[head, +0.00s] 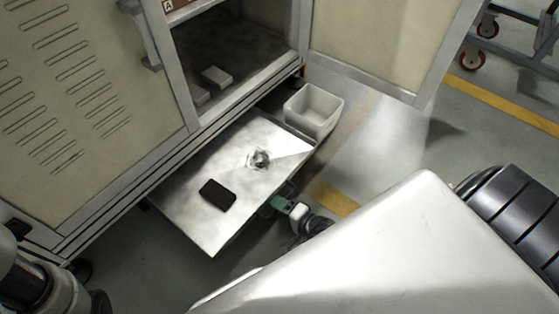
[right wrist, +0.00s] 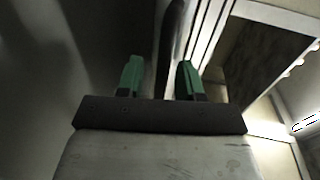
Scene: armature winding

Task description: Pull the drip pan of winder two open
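The drip pan (head: 180,180) is a flat, pale metal tray. In the head view it sticks well out from under the cabinet of the winder. My right gripper (head: 281,203) is low beside the pan's right-hand edge, partly hidden by my own arm. In the right wrist view its two green fingers (right wrist: 158,78) stand apart. A dark upright strip (right wrist: 168,45) shows between them, nearer the right finger, with a gap at the left one. I cannot tell whether it is part of the pan. My left gripper is out of the picture.
A black flat piece (head: 217,195) and a small grey clump (head: 259,158) lie on the pan. A pale open bin (head: 313,108) stands at its far right corner. The cabinet door (head: 385,40) hangs open. A wheeled cart (head: 500,35) is at upper right. Floor between is clear.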

